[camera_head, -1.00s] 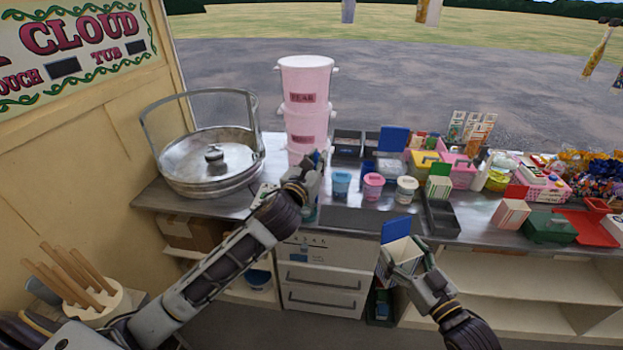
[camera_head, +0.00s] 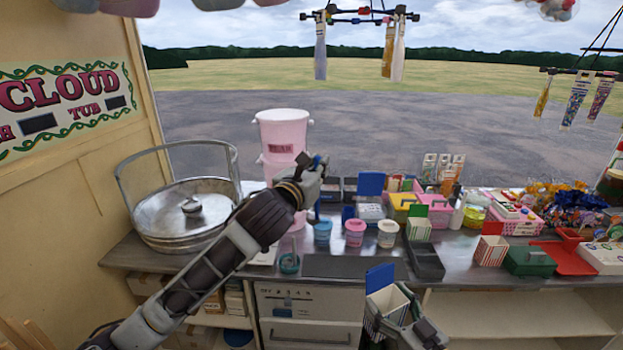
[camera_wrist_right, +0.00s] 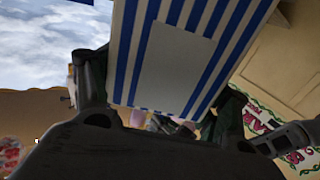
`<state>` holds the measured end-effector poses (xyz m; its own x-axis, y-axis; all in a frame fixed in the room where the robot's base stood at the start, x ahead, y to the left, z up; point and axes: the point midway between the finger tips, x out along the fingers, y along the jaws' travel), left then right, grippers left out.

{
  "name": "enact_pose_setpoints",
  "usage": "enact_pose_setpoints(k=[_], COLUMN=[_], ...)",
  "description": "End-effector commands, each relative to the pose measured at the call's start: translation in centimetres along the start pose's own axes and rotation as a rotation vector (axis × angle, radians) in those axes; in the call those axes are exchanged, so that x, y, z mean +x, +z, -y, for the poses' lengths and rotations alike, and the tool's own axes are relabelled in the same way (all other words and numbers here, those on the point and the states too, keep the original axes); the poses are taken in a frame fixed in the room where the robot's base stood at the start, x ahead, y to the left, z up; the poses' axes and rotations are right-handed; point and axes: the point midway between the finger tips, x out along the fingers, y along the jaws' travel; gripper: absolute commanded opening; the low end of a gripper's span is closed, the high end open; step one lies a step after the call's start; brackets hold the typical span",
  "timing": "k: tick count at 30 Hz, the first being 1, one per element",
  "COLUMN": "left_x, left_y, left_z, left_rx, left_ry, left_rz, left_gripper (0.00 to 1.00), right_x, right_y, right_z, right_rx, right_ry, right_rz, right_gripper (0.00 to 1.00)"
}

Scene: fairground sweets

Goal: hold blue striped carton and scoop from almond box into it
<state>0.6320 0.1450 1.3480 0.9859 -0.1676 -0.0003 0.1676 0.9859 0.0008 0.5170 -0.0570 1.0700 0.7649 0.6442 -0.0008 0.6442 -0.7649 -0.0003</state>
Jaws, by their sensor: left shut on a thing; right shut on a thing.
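The blue-and-white striped carton (camera_head: 387,299) has a raised blue flap and an open top. My right gripper (camera_head: 402,332) is shut on it in front of the counter edge. In the right wrist view the carton (camera_wrist_right: 180,55) stands between the fingers, with a blank pale panel on its side. My left gripper (camera_head: 314,182) is raised above the counter, in front of the pink tubs. It is shut on a thin blue thing that looks like the scoop (camera_head: 318,210), largely hidden by the fingers. I cannot tell which of the small boxes behind holds almonds.
Dark boxes (camera_head: 331,190) and a blue-lidded box (camera_head: 371,212) stand behind. A large metal pan (camera_head: 187,215) is left. A dark empty tray (camera_head: 425,260) sits right.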

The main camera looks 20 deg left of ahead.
Motion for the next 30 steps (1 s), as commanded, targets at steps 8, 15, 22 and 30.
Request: enact_pose_setpoints(k=[8, 15, 22, 30], left_x=[-0.3, -0.7, -1.2, -1.8], left_y=[2.7, 4.5, 6.2, 7.9], left_z=[1.6, 3.0, 4.4, 6.0], left_rx=[0.002, 0.003, 0.002, 0.003], left_ry=[-0.040, -0.076, -0.114, -0.160], left_rz=[0.005, 0.005, 0.004, 0.004], left_gripper=[0.00, 0.00, 0.00, 0.00], right_x=[0.0, 0.0, 0.0, 0.0], right_y=[0.0, 0.0, 0.0, 0.0], right_z=[0.0, 0.0, 0.0, 0.0], right_rx=[0.000, 0.000, 0.000, 0.000], right_ry=[0.000, 0.000, 0.000, 0.000], right_rz=[0.000, 0.000, 0.000, 0.000], right_gripper=[0.57, 0.57, 0.57, 0.57])
